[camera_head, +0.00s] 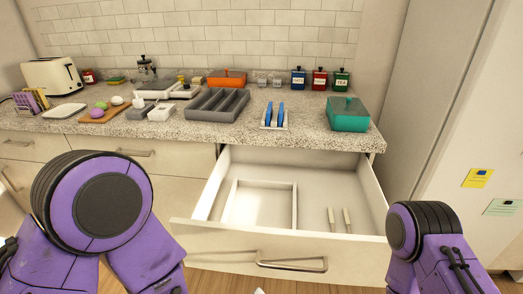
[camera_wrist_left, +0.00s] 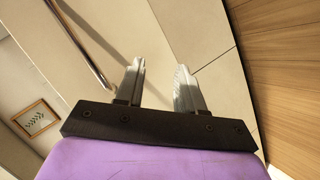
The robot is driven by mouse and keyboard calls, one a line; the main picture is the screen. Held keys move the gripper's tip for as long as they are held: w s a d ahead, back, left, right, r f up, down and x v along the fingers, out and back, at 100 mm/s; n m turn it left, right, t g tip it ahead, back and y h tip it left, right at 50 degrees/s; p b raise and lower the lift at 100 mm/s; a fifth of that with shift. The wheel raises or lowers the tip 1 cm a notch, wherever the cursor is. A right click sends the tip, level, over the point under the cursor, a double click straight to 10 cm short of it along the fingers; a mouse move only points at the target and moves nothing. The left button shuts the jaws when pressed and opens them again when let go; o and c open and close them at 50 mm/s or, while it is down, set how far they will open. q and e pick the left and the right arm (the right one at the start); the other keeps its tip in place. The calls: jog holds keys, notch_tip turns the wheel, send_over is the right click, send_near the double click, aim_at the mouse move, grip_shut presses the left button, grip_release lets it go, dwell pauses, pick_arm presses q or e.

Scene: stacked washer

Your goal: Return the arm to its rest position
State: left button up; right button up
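My left arm (camera_head: 100,205) shows as purple and black links at the lower left of the head view. Its gripper is outside that view. In the left wrist view my left gripper (camera_wrist_left: 160,85) is open, its two grey fingers apart with nothing between them. Pale cabinet fronts and a bar handle lie beyond the fingers, with wood floor at the right. My right arm (camera_head: 430,240) shows at the lower right of the head view. Its gripper is not visible.
An open drawer (camera_head: 230,238) juts out between my arms, holding a white tray (camera_head: 233,204) and two small light utensils (camera_head: 347,220). The speckled counter (camera_head: 310,135) carries a toaster (camera_head: 52,76), a grey divided tray (camera_head: 216,106), a blue-bladed rack (camera_head: 274,117), a teal box (camera_head: 347,114) and canisters.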

pick_arm(q)
jog(key=s+a+f+m+g+y, duration=0.1)
jog(key=a+f+g+y, duration=0.25)
jog(key=a+f, duration=0.6)
jog(key=s+a+f+g+y, duration=0.2)
jog(key=s+a+f, duration=0.1)
jog(key=s+a, duration=0.4)
jog(key=s+a+f+n+g+y+p, duration=0.1)
jog(key=s+a+f+g+y, duration=0.1)
jog(key=s+a, duration=0.5)
jog(key=a+f+y, duration=0.1)
jog(key=a+f, duration=0.1)
jog(key=a, duration=0.2)
jog(key=shift+a+f, duration=0.2)
jog(key=shift+w+g, duration=0.1)
jog(key=shift+g, duration=0.15)
